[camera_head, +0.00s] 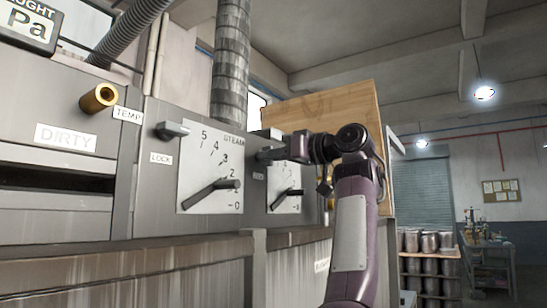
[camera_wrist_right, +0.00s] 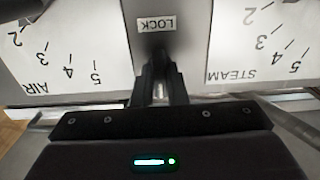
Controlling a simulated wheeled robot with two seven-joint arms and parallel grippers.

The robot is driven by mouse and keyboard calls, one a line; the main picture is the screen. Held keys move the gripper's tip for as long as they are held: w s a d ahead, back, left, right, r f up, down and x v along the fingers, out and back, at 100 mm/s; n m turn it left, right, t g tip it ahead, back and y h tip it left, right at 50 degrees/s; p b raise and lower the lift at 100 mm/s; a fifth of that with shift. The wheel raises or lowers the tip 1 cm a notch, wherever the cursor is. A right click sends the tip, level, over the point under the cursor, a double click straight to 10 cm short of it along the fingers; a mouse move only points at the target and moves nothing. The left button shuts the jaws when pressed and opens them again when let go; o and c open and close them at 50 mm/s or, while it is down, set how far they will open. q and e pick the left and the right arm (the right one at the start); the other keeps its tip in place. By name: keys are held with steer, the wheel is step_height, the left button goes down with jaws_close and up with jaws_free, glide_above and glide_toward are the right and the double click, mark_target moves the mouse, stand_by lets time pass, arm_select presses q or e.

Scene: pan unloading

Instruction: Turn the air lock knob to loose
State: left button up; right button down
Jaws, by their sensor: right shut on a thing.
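The grey control panel (camera_head: 140,215) fills the left of the head view. The air dial (camera_head: 284,188), a white plate with a dark pointer handle, is at its right end; it also shows upside down in the wrist view (camera_wrist_right: 62,58). My right gripper (camera_head: 268,154) is at the panel just left of the air dial, above a small LOCK label. In the wrist view the fingers (camera_wrist_right: 160,92) are shut on the air lock knob (camera_wrist_right: 159,91), mostly hidden between them. A LOCK label (camera_wrist_right: 157,24) shows beyond. My left gripper is out of view.
The steam dial (camera_head: 212,172) with its black pointer handle is left of the air dial, with its own lock knob (camera_head: 172,130) at its upper left. A brass knob (camera_head: 98,98) sticks out farther left. A wooden board (camera_head: 330,105) rises behind my right arm. Metal canisters (camera_head: 430,243) stand at right.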

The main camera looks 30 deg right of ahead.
steer(key=shift+f, duration=0.2)
steer(key=c, duration=1.4)
jaws_free()
steer(key=shift+r, duration=0.1)
steer(key=shift+c, duration=0.2)
steer(key=shift+s, duration=0.1)
steer(key=b+v, duration=0.3)
steer(key=v, duration=0.4)
steer(key=shift+s+d, duration=0.15)
steer(key=shift+s, duration=0.1)
